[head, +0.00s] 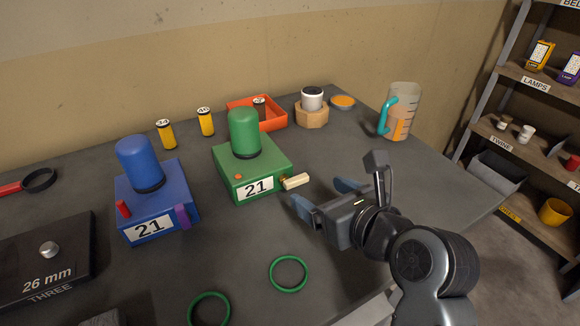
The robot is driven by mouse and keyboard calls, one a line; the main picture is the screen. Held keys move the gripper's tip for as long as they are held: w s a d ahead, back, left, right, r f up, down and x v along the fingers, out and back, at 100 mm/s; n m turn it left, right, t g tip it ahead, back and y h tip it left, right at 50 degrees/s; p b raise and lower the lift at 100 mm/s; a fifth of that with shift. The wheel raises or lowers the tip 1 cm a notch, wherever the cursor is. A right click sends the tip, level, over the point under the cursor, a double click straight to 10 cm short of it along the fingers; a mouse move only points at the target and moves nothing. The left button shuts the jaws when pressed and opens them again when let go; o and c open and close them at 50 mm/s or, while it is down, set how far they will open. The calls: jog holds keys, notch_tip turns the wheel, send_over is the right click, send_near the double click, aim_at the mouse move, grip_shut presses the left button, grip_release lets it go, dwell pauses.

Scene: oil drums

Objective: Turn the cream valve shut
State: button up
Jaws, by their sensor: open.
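The cream valve (296,181) is a short cream bar on the right side of the green block (238,172), which carries a green domed cylinder and a label "21". The bar sticks out to the right. My gripper (322,194) is open and empty, just to the right of the valve. Its two blue-grey fingers point left, and the nearer fingertip is close below the valve. I cannot tell whether it touches the valve.
A blue block (152,208) labelled "21" with a purple handle stands left. Green rings (289,258) lie in front. Behind are an orange tray (273,119), yellow cylinders (166,135) and a wooden block (311,117). A jug (400,112) stands at the back right.

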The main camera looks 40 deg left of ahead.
aim_at(297, 178)
jog(key=x, duration=0.8)
jog(key=shift+a+r, duration=0.1)
jog(key=shift+c, duration=0.4)
jog(key=c, duration=0.9)
